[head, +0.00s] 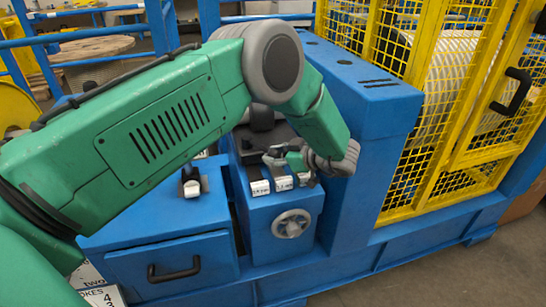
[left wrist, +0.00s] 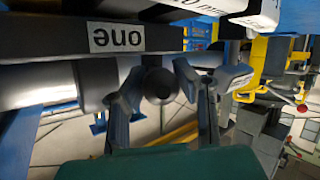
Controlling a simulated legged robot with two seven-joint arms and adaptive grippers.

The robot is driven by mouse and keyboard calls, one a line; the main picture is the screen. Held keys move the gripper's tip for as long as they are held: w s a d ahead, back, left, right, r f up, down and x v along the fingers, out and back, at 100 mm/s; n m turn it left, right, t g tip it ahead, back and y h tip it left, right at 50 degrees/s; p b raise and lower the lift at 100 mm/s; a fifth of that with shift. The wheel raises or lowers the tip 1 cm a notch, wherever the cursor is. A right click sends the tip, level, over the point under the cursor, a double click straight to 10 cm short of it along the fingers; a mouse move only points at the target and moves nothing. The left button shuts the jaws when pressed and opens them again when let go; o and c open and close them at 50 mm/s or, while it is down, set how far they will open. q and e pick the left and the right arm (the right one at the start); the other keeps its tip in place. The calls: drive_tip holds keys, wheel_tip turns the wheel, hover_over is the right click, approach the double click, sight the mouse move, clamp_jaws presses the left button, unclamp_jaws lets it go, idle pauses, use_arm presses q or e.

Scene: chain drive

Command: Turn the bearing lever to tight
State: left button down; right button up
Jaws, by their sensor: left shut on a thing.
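In the left wrist view the two fingers (left wrist: 160,90) stand on either side of a dark round knob (left wrist: 160,85), which I take to be the end of the bearing lever. The gripper is shut on it. The lever's tight and loose marks cannot be read, and in the head view my gripper and arm hide most of the lever. My right gripper is in neither view.
A grey handwheel (head: 291,223) sits on the block's front. A blue drawer with a black handle (head: 174,270) is to the left, below a black-and-white switch (head: 191,183). A yellow mesh cage (head: 440,110) stands at right. The wrist view shows an upside-down "one" label (left wrist: 116,37).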

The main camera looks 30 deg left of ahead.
use_arm(q)
drive_tip(key=shift+w+d, duration=0.1)
drive_tip(key=shift+d, duration=0.2)
drive_tip(key=c, duration=1.1)
unclamp_jaws()
drive_tip(key=shift+c, duration=0.2)
drive_tip(key=shift+d+r, duration=0.1)
drive_tip(key=shift+d, duration=0.1)
drive_tip(key=v, duration=1.2)
